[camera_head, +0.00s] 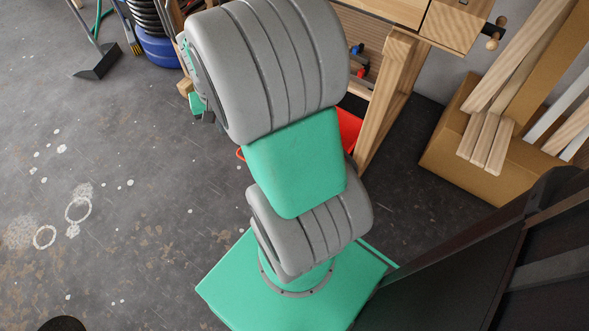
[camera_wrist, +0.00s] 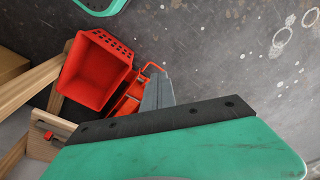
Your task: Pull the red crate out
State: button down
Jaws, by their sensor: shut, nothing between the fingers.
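The red crate (camera_wrist: 97,68) shows in the wrist view at the upper left. It is an open, empty-looking bin with rows of holes along one wall. In the head view, only a red patch (camera_head: 349,130) shows between my arm and a wooden bench leg, probably the crate. My gripper (camera_wrist: 157,78) is shut and empty. In the wrist view its grey fingers are to the right of the crate, apart from it in the picture. They overlap the edge of a second red item (camera_wrist: 130,98) with a raised handle. In the head view my arm hides most of this area.
The wooden bench leg (camera_head: 388,98) stands close beside the red patch. A cardboard box (camera_head: 480,140) with wooden boards is at the right. A blue bucket (camera_head: 158,48) and a broom stand at the upper left. The grey floor at left is mostly clear.

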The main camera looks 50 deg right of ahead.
jog(key=s+d+f+m+b, duration=0.1)
jog(key=s+d+f+m, duration=0.25)
jog(key=d+f, duration=0.5)
jog(key=s+d+f+m+g, duration=0.1)
jog(key=s+d+f+m, duration=0.25)
jog(key=d+f, duration=0.5)
jog(key=s+d+f+m+b, duration=0.1)
jog(key=s+d+f+m, duration=0.4)
jog(key=f, duration=0.6)
notch_tip(320, 180, down, 12)
jog(key=w+d+r+n+b, duration=0.1)
jog(key=w+b, duration=0.1)
jog(key=b, duration=0.2)
jog(key=a, duration=0.3)
jog(key=shift+a+r+y, duration=0.15)
jog(key=shift+a+y, duration=0.15)
